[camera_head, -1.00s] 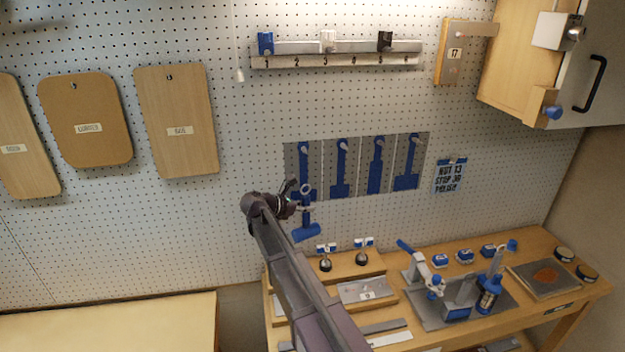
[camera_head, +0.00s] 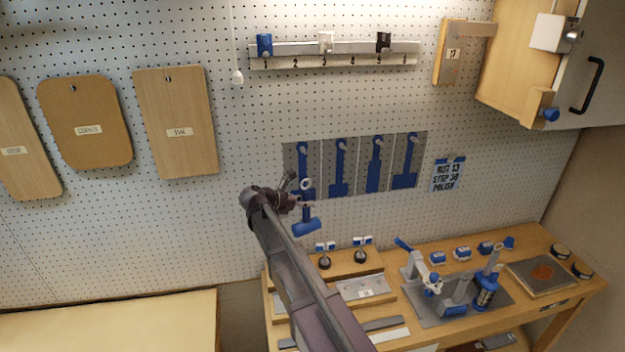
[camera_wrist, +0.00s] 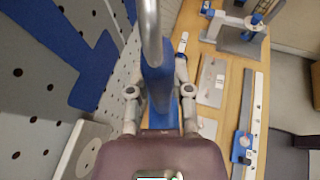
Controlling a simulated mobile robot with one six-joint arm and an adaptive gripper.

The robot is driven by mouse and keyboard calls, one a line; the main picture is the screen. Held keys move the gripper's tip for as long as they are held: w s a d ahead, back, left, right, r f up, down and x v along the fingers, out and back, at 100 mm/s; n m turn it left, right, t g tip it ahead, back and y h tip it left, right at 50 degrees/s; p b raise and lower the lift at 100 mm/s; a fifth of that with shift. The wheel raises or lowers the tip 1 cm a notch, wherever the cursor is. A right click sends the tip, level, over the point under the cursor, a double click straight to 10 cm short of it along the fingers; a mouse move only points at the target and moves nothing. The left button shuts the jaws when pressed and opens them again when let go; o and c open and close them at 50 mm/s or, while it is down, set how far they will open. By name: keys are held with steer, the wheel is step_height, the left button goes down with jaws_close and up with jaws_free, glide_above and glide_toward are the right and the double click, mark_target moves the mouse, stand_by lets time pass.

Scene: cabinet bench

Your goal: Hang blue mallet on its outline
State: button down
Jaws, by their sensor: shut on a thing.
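The blue mallet (camera_head: 306,227) hangs head down from my gripper (camera_head: 300,204), with a pale ring (camera_head: 306,184) at its top end. My gripper is shut on its handle, which runs up the middle of the wrist view (camera_wrist: 160,95). Behind it on the pegboard are several grey panels with blue tool outlines, each with a peg near its top. The leftmost outline (camera_head: 303,160) is partly hidden by the mallet and gripper. Another outline (camera_head: 340,165) is just to its right. The mallet is in front of the leftmost panel's lower part; its distance from the board is unclear.
A workbench (camera_head: 535,250) with small fixtures stands below right. A wooden block with knobs (camera_head: 345,265) is under the mallet. A hook rail (camera_head: 335,55) is above the outlines. Wooden boards (camera_head: 178,120) hang at left. The pegboard between them and my gripper is clear.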

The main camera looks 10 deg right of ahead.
steer(key=s+r+g+p, duration=0.1)
steer(key=s+r+p, duration=0.4)
steer(key=r+p, duration=0.3)
steer(key=shift+s+d+r+m+p, duration=0.2)
steer(key=shift+r+m+p, duration=0.2)
steer(key=shift+r, duration=0.5)
steer(key=shift+w, duration=0.35)
steer(key=shift+w+f+b, duration=0.25)
steer(key=shift+w, duration=1.1)
steer(key=shift+w+f+b, duration=0.2)
steer(key=shift+w, duration=1.1)
steer(key=shift+w+f+b, duration=0.25)
steer(key=shift+w, duration=1.1)
steer(key=shift+c, duration=2.2)
jaws_free()
